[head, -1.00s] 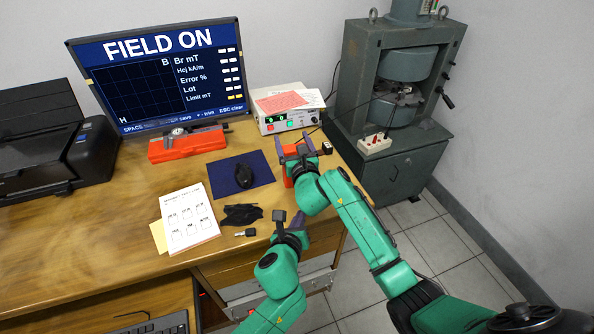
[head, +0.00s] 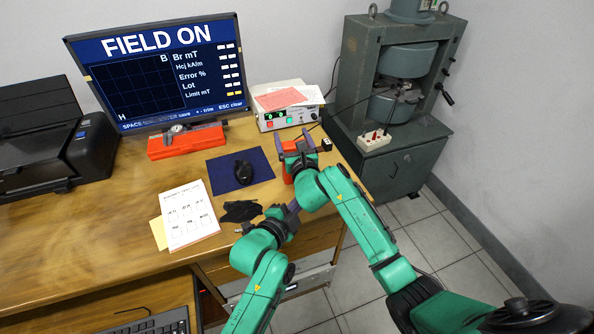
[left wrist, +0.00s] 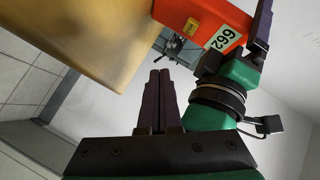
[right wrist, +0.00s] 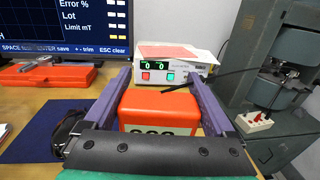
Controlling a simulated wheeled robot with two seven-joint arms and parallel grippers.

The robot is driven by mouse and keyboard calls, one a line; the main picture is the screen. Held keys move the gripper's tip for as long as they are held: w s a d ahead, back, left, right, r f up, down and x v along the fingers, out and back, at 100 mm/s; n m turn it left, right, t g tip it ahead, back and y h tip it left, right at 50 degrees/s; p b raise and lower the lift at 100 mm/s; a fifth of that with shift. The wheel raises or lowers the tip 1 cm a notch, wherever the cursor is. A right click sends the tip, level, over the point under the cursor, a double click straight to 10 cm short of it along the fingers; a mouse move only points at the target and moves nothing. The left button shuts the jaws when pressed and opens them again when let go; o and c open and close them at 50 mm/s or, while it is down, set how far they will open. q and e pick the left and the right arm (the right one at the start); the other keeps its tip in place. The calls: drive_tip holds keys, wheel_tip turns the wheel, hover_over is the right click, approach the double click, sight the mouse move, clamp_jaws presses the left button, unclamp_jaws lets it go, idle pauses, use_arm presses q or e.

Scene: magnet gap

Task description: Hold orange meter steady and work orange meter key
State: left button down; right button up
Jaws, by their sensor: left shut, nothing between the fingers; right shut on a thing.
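The orange meter (right wrist: 160,108) stands near the desk's right edge, between the two fingers of my right gripper (head: 296,150), which is shut on it. In the left wrist view the meter (left wrist: 208,14) shows a "662" label and a small yellow patch. A small metallic part (left wrist: 172,48) shows just below it; I cannot tell whether this is the key. In the head view, arm and fingers mostly hide the meter (head: 288,176). My left gripper (head: 294,206) is shut and empty in front of the meter, its fingertips (left wrist: 160,74) together and apart from it.
A blue mat (head: 220,182) with a dark mouse-like object (head: 243,172) lies left of the meter. Behind stand a white instrument (head: 288,117) and the "FIELD ON" monitor (head: 160,75). A printed sheet (head: 188,222) and dark cloth (head: 240,211) lie nearer. Floor opens at right.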

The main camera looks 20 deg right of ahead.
use_arm(q)
drive_tip(key=shift+w+d, duration=0.1)
drive_tip(key=shift+w, duration=2.9)
drive_tip(key=shift+w, duration=0.1)
drive_tip(key=shift+w, duration=0.35)
drive_tip(key=shift+w, duration=0.4)
drive_tip(key=shift+s, duration=0.8)
drive_tip(key=shift+s, duration=2.55)
